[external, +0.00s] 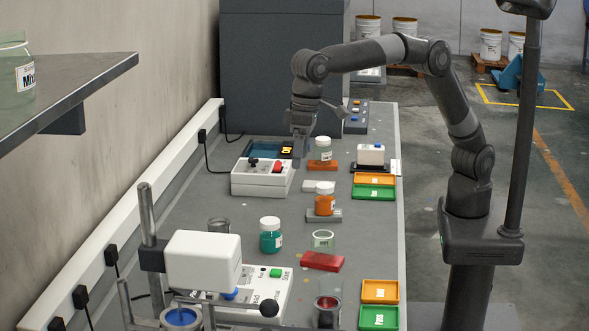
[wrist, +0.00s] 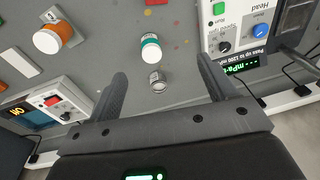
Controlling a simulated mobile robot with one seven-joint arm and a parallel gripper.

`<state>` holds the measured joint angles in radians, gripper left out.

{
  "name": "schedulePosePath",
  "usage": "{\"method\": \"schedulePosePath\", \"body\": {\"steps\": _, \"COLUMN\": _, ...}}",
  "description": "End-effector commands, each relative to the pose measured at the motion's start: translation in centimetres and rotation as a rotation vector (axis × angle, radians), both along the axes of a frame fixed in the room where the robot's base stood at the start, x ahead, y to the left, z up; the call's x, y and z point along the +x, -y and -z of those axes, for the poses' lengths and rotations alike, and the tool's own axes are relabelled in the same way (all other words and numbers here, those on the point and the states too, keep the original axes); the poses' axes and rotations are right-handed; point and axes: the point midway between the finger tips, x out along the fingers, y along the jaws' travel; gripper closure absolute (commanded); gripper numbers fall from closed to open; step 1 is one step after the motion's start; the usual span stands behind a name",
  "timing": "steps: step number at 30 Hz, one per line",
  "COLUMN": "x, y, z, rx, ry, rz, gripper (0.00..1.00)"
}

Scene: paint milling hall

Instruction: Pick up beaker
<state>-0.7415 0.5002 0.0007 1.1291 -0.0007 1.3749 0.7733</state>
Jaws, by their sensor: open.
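Several vessels could be the beaker; I cannot tell which is meant. A small grey, glassy cup (external: 219,226) stands on the bench left of a teal jar (external: 270,236). In the wrist view the cup (wrist: 157,80) lies between the lines of my fingers, with the teal jar (wrist: 150,48) just beyond. A clear glass vessel with a label (external: 323,240) stands right of the teal jar. Another clear vessel with dark red contents (external: 327,306) is nearer the camera. My gripper (external: 299,158) is open and empty, above the bench near the white box with a red button, well short of the vessels.
A stirrer-like device with a white head (external: 203,260) stands at front left. Green and orange trays (external: 374,193) line the right edge.

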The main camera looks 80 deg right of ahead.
Motion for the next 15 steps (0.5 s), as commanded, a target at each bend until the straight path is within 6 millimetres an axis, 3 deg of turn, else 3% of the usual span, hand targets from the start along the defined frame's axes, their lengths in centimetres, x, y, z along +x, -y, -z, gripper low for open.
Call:
{"method": "schedulePosePath", "body": {"steps": 1, "x": -0.4, "y": -2.6, "z": 1.3, "rx": -0.008, "ry": -0.014, "rz": -0.006, "gripper": 0.23}}
{"method": "schedulePosePath", "body": {"steps": 3, "x": -1.1, "y": -5.7, "z": 2.8, "rx": -0.018, "ry": -0.030, "rz": -0.006, "gripper": 0.23}}
{"method": "schedulePosePath", "body": {"steps": 9, "x": -4.2, "y": -13.9, "z": 7.7, "rx": -0.051, "ry": -0.070, "rz": 0.000, "gripper": 0.23}}
{"method": "schedulePosePath", "body": {"steps": 15, "x": -7.8, "y": -19.4, "z": 11.8, "rx": -0.079, "ry": -0.093, "rz": 0.006, "gripper": 0.23}}
